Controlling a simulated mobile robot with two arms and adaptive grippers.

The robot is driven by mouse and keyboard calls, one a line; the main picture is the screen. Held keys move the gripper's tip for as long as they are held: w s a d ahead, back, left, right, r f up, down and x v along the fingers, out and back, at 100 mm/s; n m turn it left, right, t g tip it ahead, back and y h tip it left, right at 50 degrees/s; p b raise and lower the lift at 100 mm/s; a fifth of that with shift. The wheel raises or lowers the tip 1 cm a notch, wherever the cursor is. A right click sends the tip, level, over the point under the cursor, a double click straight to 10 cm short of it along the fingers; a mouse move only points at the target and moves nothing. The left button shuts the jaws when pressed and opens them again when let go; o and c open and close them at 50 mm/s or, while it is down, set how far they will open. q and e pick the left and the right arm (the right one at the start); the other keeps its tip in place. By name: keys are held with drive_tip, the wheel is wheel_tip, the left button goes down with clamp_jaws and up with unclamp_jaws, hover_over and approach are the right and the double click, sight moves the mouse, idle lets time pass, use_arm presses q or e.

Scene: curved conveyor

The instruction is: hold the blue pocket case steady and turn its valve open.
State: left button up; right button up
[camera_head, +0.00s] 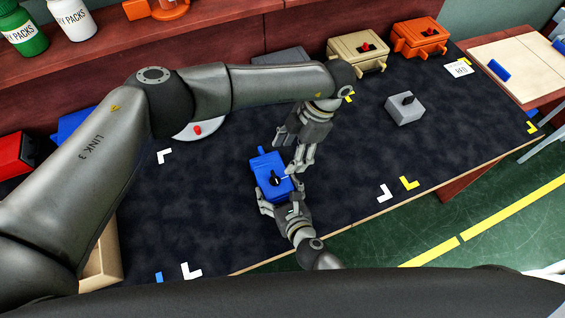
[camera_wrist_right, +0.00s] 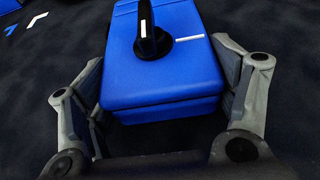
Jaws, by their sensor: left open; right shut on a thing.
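The blue pocket case (camera_head: 268,168) sits on the dark mat near the middle of the head view, with a black valve handle (camera_head: 275,178) on its top. My right gripper (camera_head: 278,197) is shut on the near end of the case, one finger on each side. The right wrist view shows the case (camera_wrist_right: 165,75) between the fingers, with the black handle (camera_wrist_right: 148,35) upright and a white mark beside its round base. My left gripper (camera_head: 297,168) is open beside the case, its fingertips close to the handle on the right. Whether they touch it cannot be told.
A grey case (camera_head: 405,110), a tan case (camera_head: 357,52) and an orange case (camera_head: 420,38) stand to the upper right. A red case (camera_head: 14,152) is at the far left. White and yellow corner marks lie on the mat (camera_head: 340,150).

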use_arm(q)
drive_tip(key=shift+v, duration=1.55)
use_arm(e)
drive_tip(key=o, duration=1.3)
